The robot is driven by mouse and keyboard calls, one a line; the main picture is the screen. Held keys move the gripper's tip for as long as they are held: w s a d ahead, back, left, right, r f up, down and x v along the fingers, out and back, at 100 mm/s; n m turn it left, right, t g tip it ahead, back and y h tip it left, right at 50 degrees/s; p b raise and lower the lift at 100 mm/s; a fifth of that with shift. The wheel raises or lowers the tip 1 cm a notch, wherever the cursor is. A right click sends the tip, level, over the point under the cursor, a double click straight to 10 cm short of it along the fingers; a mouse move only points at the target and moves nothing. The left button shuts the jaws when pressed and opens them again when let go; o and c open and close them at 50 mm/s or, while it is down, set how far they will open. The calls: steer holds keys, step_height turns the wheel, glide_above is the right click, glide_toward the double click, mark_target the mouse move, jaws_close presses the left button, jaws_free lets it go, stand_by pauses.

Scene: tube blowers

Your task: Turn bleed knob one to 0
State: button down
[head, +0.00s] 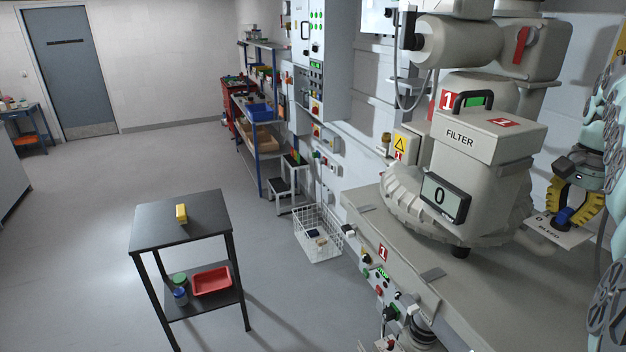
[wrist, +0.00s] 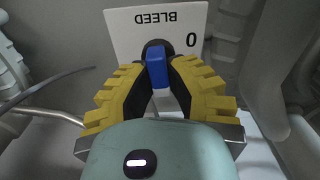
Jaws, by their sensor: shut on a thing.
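The bleed knob is a blue bar handle (wrist: 157,68) on a dark round hub, in front of a white plate (wrist: 125,35) marked BLEED and 0. The plate appears upside down in the wrist view. My gripper (wrist: 158,75), with yellow ridged fingers, is shut on the blue handle. In the head view my gripper (head: 566,208) is at the right, on the blue knob (head: 563,216) above the BLEED plate (head: 548,232). The handle's lower part lies between the fingertips. The filter unit (head: 480,170) beside it bears a red 1 label and a display (head: 442,198) reading 0.
The filter unit and its ribbed base stand left of my gripper on a grey bench (head: 400,245). A pipe (head: 535,240) runs close to the plate. A black table (head: 180,218) with a yellow object stands on open floor at left.

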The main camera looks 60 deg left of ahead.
steer(key=n, duration=0.3)
steer(key=shift+a+n+p, duration=0.25)
steer(key=shift+n+p, duration=0.05)
steer(key=shift+n, duration=0.1)
steer(key=n, duration=0.2)
steer(key=shift+n, duration=0.4)
steer(key=n+b, duration=0.1)
steer(key=n, duration=0.4)
steer(key=shift+s+a+n+b, duration=0.1)
steer(key=shift+a+n+b, duration=0.05)
steer(key=shift+n+b, duration=0.2)
steer(key=c, duration=0.9)
jaws_free()
steer(key=shift+c, duration=0.2)
